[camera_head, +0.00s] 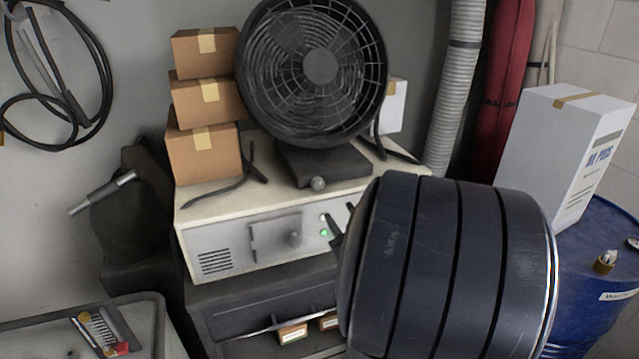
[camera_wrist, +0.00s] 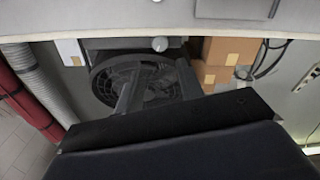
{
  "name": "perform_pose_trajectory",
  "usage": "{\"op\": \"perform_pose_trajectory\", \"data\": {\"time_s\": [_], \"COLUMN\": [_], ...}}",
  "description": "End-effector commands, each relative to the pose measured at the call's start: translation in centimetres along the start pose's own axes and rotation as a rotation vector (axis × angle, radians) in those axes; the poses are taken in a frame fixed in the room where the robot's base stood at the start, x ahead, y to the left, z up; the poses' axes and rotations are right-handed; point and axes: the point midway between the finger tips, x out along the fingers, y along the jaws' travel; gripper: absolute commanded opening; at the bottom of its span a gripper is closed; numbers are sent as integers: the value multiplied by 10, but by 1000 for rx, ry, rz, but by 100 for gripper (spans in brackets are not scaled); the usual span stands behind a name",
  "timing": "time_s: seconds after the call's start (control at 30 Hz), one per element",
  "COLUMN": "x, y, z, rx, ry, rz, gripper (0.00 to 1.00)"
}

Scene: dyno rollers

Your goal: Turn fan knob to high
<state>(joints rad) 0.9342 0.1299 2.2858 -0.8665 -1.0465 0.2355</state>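The black round fan (camera_head: 320,66) stands upright on a cream metal cabinet. Its knob (camera_head: 318,184), small, round and light grey, is on the front of the dark fan base. In the wrist view the scene is upside down; the knob (camera_wrist: 159,44) shows near the top centre, beyond my fingertips. My gripper (camera_head: 343,222) is mostly hidden behind my thick dark arm link; only finger ends show, below and right of the knob. In the wrist view my gripper (camera_wrist: 160,70) has its two fingers apart with nothing held, and the knob is not touched. The knob's setting cannot be read.
The cream cabinet (camera_head: 215,240) has a handled front panel and a green light near my fingers. Cardboard boxes (camera_head: 203,155) are stacked left of the fan. A grey hose (camera_head: 455,90) hangs at right. A white box (camera_head: 545,140) stands on a blue drum (camera_head: 590,270).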

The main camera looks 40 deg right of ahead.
Motion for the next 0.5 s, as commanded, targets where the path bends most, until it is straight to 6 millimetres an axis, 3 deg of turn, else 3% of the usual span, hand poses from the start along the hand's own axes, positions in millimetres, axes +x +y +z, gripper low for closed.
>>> {"op": "perform_pose_trajectory", "data": {"time_s": [0.27, 0.5], "x": [6, 42], "y": [1, 0], "z": [0, -2], "rx": [109, 107], "ry": [2, 2], "rz": [-1, -5], "gripper": [36, 36]}}
